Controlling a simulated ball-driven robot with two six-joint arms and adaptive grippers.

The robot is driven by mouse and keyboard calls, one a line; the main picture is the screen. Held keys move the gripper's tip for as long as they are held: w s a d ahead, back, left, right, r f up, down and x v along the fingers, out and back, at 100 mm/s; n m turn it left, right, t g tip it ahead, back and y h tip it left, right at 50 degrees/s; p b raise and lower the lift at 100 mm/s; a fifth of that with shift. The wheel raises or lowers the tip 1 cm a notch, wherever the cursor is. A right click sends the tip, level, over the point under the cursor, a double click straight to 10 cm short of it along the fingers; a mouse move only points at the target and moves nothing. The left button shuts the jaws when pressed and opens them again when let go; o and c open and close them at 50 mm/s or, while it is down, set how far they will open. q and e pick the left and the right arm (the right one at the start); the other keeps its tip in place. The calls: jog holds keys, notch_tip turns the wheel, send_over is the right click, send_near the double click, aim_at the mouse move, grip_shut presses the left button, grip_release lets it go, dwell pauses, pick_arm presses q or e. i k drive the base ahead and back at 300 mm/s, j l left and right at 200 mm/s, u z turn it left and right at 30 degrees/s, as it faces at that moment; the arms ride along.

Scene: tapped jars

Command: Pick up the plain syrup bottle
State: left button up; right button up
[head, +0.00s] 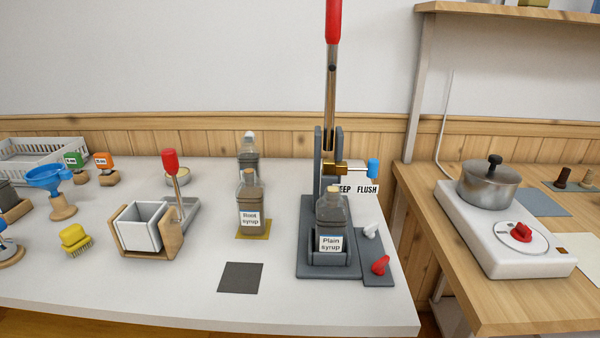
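The plain syrup bottle (331,220) is clear with grey-brown contents, a cork-coloured top and a white label reading "Plain syrup". It stands upright in the holder of the dark grey press stand (311,262), below the tall red-handled lever (333,22). The holder's front lip hides the bottle's bottom. A similar bottle labelled "Basil syrup" or alike (250,205) stands on a yellow mat to its left; the label's first word is hard to read. Neither of my grippers shows in the head view.
A third bottle (249,155) stands behind. A blue-knobbed valve (373,167), a white knob (371,231) and a red knob (380,265) are close by the plain syrup bottle. A dark square mat (241,278) lies bare at front. A pot (487,186) sits on a burner at right.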

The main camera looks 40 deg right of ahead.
aim_at(332, 214)
jog(key=z, duration=1.45)
